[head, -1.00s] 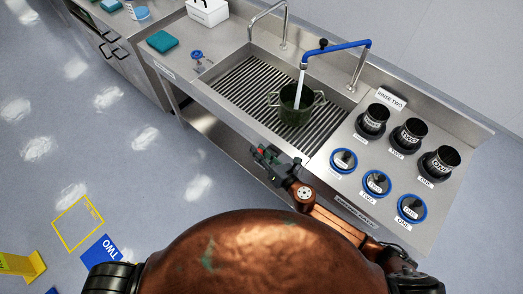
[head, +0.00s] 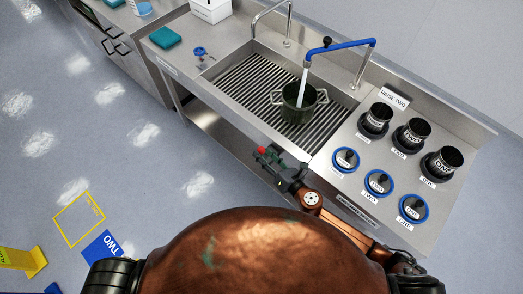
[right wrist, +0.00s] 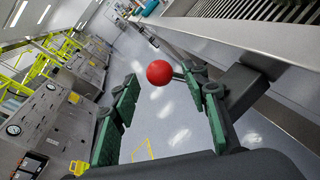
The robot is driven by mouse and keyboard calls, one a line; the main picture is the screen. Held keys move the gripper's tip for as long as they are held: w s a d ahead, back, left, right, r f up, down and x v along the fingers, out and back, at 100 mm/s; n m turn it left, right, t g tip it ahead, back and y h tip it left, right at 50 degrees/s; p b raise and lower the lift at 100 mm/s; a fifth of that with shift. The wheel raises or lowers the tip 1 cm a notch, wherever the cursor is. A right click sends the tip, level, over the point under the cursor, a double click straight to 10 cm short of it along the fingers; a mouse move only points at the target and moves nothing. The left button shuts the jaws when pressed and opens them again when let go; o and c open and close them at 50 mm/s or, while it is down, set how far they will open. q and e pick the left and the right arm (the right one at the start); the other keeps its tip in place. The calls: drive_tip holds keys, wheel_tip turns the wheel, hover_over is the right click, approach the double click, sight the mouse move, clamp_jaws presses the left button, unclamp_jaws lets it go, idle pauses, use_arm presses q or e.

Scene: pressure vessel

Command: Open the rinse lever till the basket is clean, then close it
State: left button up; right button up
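The basket (head: 298,104), a dark green pot with two side handles, stands upright on the ribbed sink grate. A white water stream (head: 304,82) falls into it from the blue rinse spout (head: 340,46). The basket's inside is too small to judge. A red ball knob (head: 262,150), apparently the rinse lever's end, shows at the sink's front edge; it is large in the right wrist view (right wrist: 159,72). My right gripper (head: 272,162) is at the knob, its green-padded fingers (right wrist: 160,98) apart, with a gap on both sides of the ball. My left gripper is out of view.
Three black cups (head: 410,134) and three blue-ringed holders (head: 378,183) occupy the counter's right part. A small blue valve handle (head: 200,51) and a teal sponge (head: 166,38) are on the left part. The floor left of the counter is mostly clear.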

drive_tip(key=v, duration=0.9)
drive_tip(key=shift+s+d+r, duration=0.15)
